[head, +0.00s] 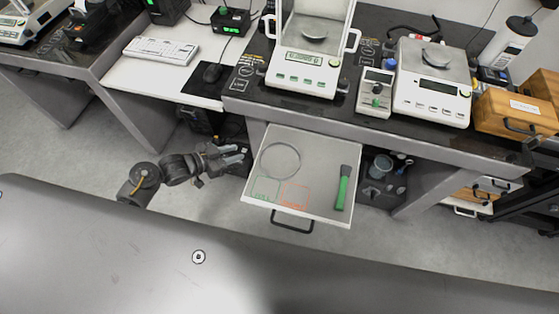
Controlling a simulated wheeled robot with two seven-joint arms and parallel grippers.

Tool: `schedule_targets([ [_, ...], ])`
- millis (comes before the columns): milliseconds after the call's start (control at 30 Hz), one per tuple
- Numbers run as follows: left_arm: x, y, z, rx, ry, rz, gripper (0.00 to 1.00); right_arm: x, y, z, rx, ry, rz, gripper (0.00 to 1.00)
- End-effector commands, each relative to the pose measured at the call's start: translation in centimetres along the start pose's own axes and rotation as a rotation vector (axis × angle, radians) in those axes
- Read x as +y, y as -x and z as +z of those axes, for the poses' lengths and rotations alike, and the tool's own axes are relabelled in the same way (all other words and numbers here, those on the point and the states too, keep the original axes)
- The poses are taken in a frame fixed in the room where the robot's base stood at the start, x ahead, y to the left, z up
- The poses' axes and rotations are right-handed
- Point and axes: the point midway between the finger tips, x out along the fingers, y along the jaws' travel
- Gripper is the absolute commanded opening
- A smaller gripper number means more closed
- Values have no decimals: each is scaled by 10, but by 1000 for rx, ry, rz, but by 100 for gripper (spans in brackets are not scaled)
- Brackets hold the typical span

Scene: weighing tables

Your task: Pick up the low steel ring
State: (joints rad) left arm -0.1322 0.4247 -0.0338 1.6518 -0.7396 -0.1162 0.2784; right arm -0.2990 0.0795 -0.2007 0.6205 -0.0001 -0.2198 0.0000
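The low steel ring (280,143) is a thin, round metal band lying in the left back part of a pulled-out white drawer (328,207). My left gripper (236,154) is just left of the drawer, pointing right toward the ring and apart from it. Its two fingers look spread, with nothing between them. My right gripper is out of view.
A green-handled tool (342,192) with a dark end lies at the drawer's right. Green and red outlines mark the drawer floor near its front handle (292,225). Above is the dark bench with a balance (305,75); its edge overhangs the drawer's back.

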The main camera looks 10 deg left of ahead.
Motion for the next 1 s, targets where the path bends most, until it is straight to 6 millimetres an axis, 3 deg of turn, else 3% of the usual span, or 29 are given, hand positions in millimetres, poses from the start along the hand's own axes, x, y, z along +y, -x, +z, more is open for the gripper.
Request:
schedule_targets([
  [100, 19, 6, -28, 41, -32, 72, 29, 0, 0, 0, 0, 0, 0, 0],
  [200, 24, 8, -36, 50, -41, 93, 29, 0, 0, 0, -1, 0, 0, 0],
  [367, 24, -1, -37, 54, -37, 93, 29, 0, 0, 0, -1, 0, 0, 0],
  [633, 28, -40, -38, 52, -38, 92, 29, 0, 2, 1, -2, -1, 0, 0],
  [1000, 29, -61, -38, 52, -36, 92, 29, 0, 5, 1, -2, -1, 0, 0],
])
